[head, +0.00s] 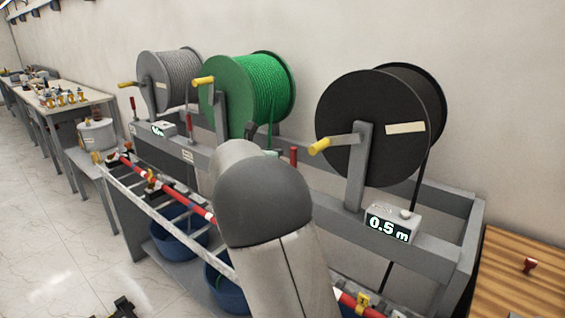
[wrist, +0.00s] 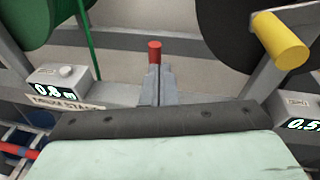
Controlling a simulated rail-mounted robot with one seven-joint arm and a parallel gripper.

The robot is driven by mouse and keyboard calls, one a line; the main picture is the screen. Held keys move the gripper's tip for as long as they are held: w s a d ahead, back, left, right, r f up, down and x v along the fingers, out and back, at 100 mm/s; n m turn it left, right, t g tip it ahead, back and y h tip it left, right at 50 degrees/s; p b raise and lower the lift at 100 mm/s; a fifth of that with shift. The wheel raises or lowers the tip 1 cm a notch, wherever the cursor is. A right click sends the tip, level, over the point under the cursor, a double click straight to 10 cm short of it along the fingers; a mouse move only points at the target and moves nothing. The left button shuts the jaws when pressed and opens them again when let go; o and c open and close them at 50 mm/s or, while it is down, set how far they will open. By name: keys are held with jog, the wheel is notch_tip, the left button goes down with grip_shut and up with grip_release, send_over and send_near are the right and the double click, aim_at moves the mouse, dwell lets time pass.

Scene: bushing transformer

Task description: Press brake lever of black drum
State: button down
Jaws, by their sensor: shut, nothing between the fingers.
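The black drum (head: 350,160) stands on the rack at the right in the head view; its dark edge also shows at upper right in the wrist view (wrist: 232,25). The red-tipped brake lever (head: 293,154) stands upright left of it, and its red tip shows in the wrist view (wrist: 155,51). My gripper (wrist: 154,70) is shut and empty, its grey fingers pointing toward the lever, with the fingertips just below the red tip in the picture. I cannot tell whether they touch. The lever's lower part is hidden behind the fingers. My arm hides the gripper in the head view.
The black drum's crank has a yellow handle (head: 320,146), close at right in the wrist view. A 0.5 m counter (head: 390,223) sits below that drum. The green drum (head: 262,95) and a 0.8 m counter (wrist: 62,82) are to the left. A wooden table (head: 520,290) stands at right.

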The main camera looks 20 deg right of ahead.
jog(key=shift+s+a+r, duration=0.35)
jog(key=shift+a+r, duration=0.1)
jog(key=shift+r, duration=0.1)
jog(key=shift+s+a+r, duration=0.3)
jog(key=shift+a+r, duration=0.15)
jog(key=shift+r, duration=0.05)
jog(key=s+f+m+g+y, duration=0.2)
jog(key=s+f+m, duration=0.3)
jog(key=s, duration=0.4)
jog(key=s+f+m+g+y, duration=0.35)
jog(key=s+m, duration=0.25)
jog(key=s, duration=0.2)
jog(key=s+a+f+m+g+y, duration=0.1)
jog(key=s+a+f+m+y, duration=0.1)
jog(key=s+a+m, duration=0.3)
jog(key=s+a+f+m+g+y, duration=0.1)
jog(key=s+a+f+m+y, duration=0.2)
jog(key=s, duration=0.8)
jog(key=s+a+f+m+g+y, duration=0.1)
jog(key=s+a+f+m+y, duration=0.1)
jog(key=s+a+f+m, duration=0.3)
jog(key=s+a+m, duration=0.2)
jog(key=s, duration=0.1)
jog(key=shift+s, duration=0.2)
jog(key=shift+w, duration=0.1)
